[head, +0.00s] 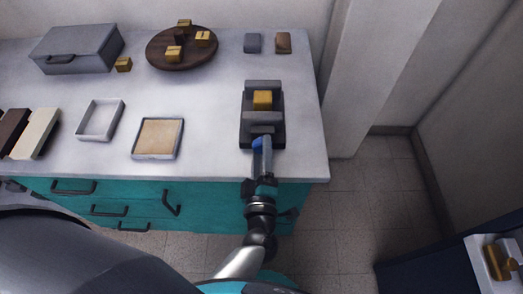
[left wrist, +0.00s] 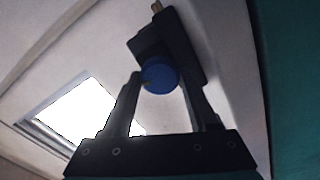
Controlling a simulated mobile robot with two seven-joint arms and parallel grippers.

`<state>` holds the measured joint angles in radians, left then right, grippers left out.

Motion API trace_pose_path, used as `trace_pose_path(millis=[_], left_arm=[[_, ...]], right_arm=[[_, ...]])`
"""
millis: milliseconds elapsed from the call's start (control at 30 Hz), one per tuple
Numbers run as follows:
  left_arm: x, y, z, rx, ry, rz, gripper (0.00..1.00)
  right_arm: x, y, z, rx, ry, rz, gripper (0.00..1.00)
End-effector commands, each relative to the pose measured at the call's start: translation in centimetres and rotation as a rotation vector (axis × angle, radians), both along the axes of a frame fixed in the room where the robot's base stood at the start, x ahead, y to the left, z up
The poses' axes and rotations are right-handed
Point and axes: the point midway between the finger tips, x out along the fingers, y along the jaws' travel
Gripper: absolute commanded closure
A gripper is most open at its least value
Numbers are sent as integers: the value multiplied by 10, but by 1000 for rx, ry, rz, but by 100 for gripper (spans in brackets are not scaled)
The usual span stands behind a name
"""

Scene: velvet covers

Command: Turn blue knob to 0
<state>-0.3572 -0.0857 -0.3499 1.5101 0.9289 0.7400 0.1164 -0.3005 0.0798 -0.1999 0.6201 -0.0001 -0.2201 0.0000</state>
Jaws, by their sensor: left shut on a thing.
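A dark grey device (head: 277,131) stands near the right end of the counter, with a yellow block (head: 263,100) on it. Its blue knob (head: 257,143) is on the front side, facing me. My left gripper (head: 262,146) reaches in from the front and is shut on the knob, hiding part of it. In the left wrist view the round blue knob (left wrist: 160,78) sits between the two fingers of the left gripper (left wrist: 162,82), below the dark device body (left wrist: 170,35). No dial marks can be read. My right gripper is not in view.
The white counter (head: 215,95) also carries a round brown board (head: 165,62) with small yellow blocks, a grey box (head: 75,48), two shallow trays (head: 179,140) (head: 82,121) and two small blocks at the back. Teal drawers with handles are below. A wall pillar stands right.

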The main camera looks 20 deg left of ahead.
Motion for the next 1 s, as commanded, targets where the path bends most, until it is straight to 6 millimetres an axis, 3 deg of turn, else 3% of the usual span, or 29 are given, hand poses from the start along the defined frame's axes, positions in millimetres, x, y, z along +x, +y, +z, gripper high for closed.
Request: trace_pose_path(millis=[400, 1000], left_arm=[[0, 0, 0, -236, -68, 1, 96], [1, 0, 0, -293, -85, 1, 96]], right_arm=[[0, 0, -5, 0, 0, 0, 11], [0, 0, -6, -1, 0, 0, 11]])
